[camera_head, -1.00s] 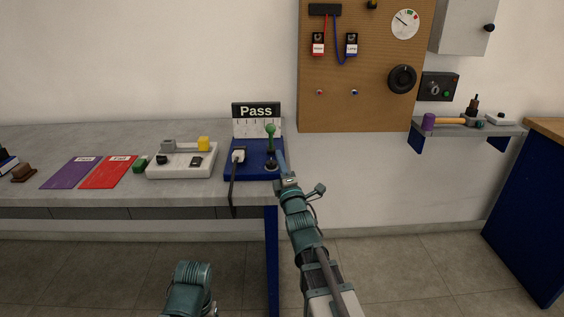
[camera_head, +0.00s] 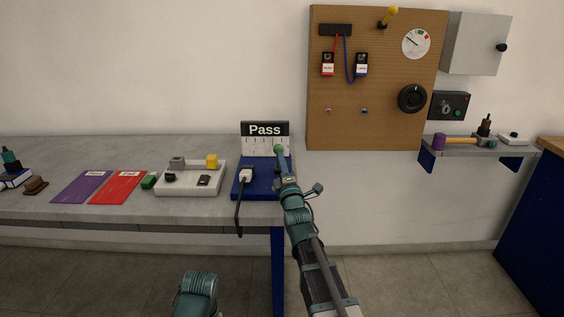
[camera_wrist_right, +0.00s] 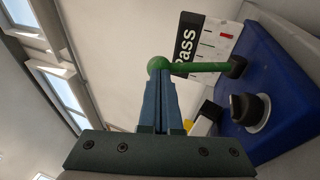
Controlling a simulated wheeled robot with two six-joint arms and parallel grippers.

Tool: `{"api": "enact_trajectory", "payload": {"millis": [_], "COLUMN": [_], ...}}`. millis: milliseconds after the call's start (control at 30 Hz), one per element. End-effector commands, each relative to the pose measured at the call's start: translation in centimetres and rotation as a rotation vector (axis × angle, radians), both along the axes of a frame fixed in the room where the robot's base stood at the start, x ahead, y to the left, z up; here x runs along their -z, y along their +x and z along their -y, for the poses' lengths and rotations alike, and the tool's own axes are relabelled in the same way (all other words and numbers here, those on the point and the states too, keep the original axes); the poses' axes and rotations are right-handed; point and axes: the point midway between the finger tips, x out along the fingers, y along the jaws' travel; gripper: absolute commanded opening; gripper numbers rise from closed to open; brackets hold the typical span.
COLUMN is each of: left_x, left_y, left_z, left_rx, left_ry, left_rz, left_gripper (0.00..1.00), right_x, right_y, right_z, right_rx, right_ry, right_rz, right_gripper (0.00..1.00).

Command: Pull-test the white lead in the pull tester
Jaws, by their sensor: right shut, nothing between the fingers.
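The pull tester (camera_head: 264,188) is a blue unit on the bench's right end, with a black "Pass" sign (camera_head: 264,129) above a white scale. A white plug (camera_head: 246,175), the end of the lead, sits on its left side. Its dark cable (camera_head: 238,215) hangs over the bench edge. The tester's green lever (camera_wrist_right: 205,67) ends in a green ball (camera_head: 279,149). My right gripper (camera_head: 284,164) is shut and empty. Its fingertips (camera_wrist_right: 158,82) are right by the ball; I cannot tell if they touch. The tester's black knob (camera_wrist_right: 247,108) shows in the right wrist view. My left gripper is out of view.
A pegboard (camera_head: 390,125) and a shelf with a hammer (camera_head: 462,142) are to the right.

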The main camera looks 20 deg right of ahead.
Motion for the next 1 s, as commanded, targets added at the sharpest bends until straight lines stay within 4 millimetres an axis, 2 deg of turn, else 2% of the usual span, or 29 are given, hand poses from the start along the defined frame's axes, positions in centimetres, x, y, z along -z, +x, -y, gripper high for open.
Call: {"api": "enact_trajectory", "payload": {"millis": [167, 367, 467, 733, 1000], "left_x": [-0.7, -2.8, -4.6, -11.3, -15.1], "left_y": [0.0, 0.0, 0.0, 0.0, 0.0], "left_z": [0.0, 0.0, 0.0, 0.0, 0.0], "left_rx": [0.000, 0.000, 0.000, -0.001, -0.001], "left_ry": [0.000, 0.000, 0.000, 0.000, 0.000], "left_rz": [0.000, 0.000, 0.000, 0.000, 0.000], "left_gripper": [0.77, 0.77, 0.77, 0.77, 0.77], "right_x": [-0.4, -1.4, -2.1, -3.8, -4.1], "right_y": [0.2, 0.8, 1.3, 2.9, 4.6], "right_z": [0.0, 0.2, 0.4, 1.1, 1.2], "right_rx": [0.000, -0.001, 0.003, 0.011, -0.002], "right_ry": [0.004, 0.018, 0.033, 0.100, 0.142], "right_rz": [-0.014, -0.065, -0.112, -0.338, -0.494], "right_gripper": [0.00, 0.00, 0.00, 0.00, 0.00]}}
